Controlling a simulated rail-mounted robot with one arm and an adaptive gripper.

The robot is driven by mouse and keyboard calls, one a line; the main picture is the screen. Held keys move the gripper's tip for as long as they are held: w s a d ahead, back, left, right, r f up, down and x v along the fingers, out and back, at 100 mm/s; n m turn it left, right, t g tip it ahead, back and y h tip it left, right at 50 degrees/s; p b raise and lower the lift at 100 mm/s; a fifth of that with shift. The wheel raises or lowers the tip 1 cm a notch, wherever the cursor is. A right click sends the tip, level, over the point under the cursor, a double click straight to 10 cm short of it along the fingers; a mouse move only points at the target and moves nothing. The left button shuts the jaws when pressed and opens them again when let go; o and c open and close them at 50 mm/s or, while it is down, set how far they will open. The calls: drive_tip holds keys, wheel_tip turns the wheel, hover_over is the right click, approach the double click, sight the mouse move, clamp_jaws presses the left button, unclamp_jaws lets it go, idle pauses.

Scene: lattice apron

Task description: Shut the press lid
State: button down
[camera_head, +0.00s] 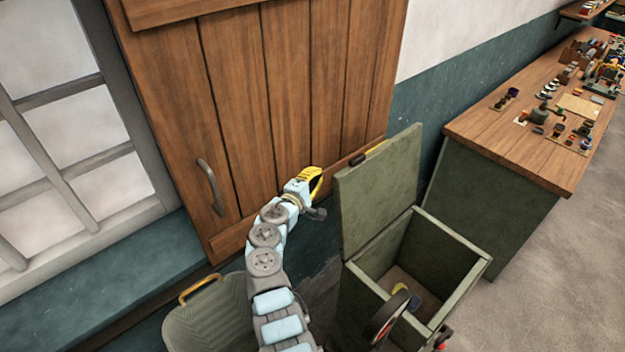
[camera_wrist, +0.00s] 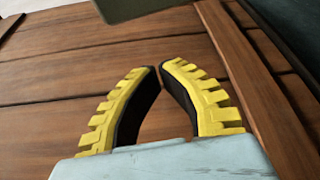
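The press is a green open-topped box (camera_head: 455,238) at the lower middle of the head view. Its lid (camera_head: 380,190) stands raised, nearly upright, along the box's left edge. A dark bar with orange ends (camera_head: 368,153) is at the lid's upper edge. My gripper (camera_head: 318,178), with yellow and black fingers, is left of the lid's upper part, in front of the wooden door, and looks apart from the lid. In the wrist view my fingertips (camera_wrist: 161,66) meet or nearly meet, with nothing between them. A green edge, seemingly the lid (camera_wrist: 135,8), shows at the top.
A plank door (camera_head: 285,95) with a grey handle (camera_head: 210,187) is behind my arm. A green bin (camera_head: 215,315) with an orange handle is at lower left. A workbench (camera_head: 530,135) with many small items is at right. Small items (camera_head: 405,297) lie inside the box.

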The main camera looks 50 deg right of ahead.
drive_tip(key=s+p, duration=0.2)
drive_tip(key=s, duration=0.1)
drive_tip(key=shift+s+d+r+p, duration=0.3)
drive_tip(key=shift+s+p, duration=0.05)
drive_tip(key=shift+p, duration=0.05)
idle(0.4)
drive_tip(key=shift+s, duration=0.15)
idle(0.3)
